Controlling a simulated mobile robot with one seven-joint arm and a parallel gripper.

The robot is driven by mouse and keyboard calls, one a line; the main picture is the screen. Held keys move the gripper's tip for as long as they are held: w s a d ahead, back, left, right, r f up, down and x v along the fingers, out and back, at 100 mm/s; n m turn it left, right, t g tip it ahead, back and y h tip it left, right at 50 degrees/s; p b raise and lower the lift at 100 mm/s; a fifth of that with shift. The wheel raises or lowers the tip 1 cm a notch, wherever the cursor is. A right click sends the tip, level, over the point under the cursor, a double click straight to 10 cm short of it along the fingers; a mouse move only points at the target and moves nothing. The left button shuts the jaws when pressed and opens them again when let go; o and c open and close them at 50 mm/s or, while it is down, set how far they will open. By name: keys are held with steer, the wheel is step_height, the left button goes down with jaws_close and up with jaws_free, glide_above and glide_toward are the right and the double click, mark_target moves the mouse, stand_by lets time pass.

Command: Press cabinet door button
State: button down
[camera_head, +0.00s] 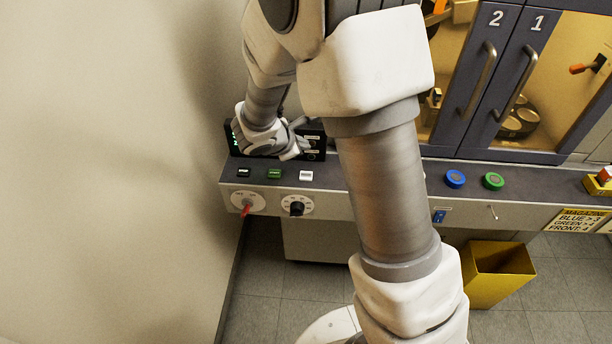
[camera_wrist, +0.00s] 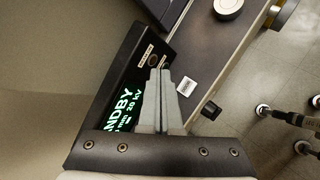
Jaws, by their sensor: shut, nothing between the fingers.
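My gripper (camera_head: 303,149) is shut and empty, beside a black display panel (camera_head: 236,143) at the console's left end. In the wrist view its fingertips (camera_wrist: 160,72) appear over or just beside the panel's edge, close to small round buttons with pale labels (camera_wrist: 147,56); contact cannot be told. Cabinet doors 2 (camera_head: 473,75) and 1 (camera_head: 514,82) look closed at the right. On the console are a blue button (camera_head: 455,179) and a green button (camera_head: 493,181). Which button is the door's cannot be told.
Small black (camera_head: 243,171), green (camera_head: 274,173) and white (camera_head: 306,175) rectangular buttons line the console top. A red-handled dial (camera_head: 246,203) and black knob (camera_head: 297,208) are on its front. A yellow bin (camera_head: 490,278) stands below. The beige wall (camera_head: 110,160) is close on the left.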

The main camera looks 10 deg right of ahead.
steer(key=b, duration=0.4)
glide_above(303, 178)
step_height(303, 178, down, 6)
steer(key=shift+f, duration=0.15)
steer(key=shift+f+b, duration=0.75)
steer(key=shift+b, duration=0.15)
steer(key=shift+f, duration=0.15)
stand_by(0.9)
steer(key=shift+f+b, duration=0.3)
steer(key=shift+b, duration=0.35)
steer(key=shift+f+b, duration=0.35)
steer(key=shift+b, duration=0.15)
stand_by(0.3)
steer(key=shift+r, duration=0.1)
steer(key=shift+r+p, duration=0.5)
steer(key=shift+r, duration=0.25)
